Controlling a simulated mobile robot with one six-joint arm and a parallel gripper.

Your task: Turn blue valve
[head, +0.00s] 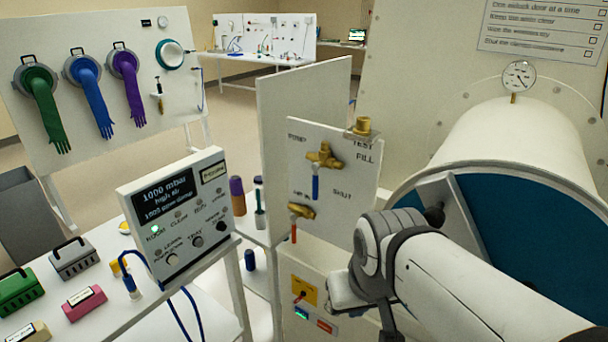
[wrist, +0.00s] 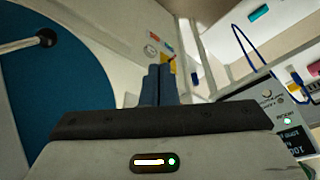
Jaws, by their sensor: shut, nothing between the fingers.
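The blue valve (head: 316,186) is a brass body with a blue lever on a white panel (head: 352,215) in the head view. Its lever hangs straight down. A second brass valve with a red lever (head: 294,228) sits below and to its left, its lever also down. My gripper's fingers are hidden in the head view, where my arm reaches in from the right and ends below and right of the blue valve. In the wrist view my gripper (wrist: 158,84) is shut and empty, its two dark fingers side by side. The blue valve cannot be made out in the wrist view.
A large white cylinder with a blue door (head: 497,212) stands right, close to my arm; the blue door (wrist: 60,95) fills the wrist view's left. A control box (head: 178,215) with a lit display stands left on a bench. Gloves hang on a board behind.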

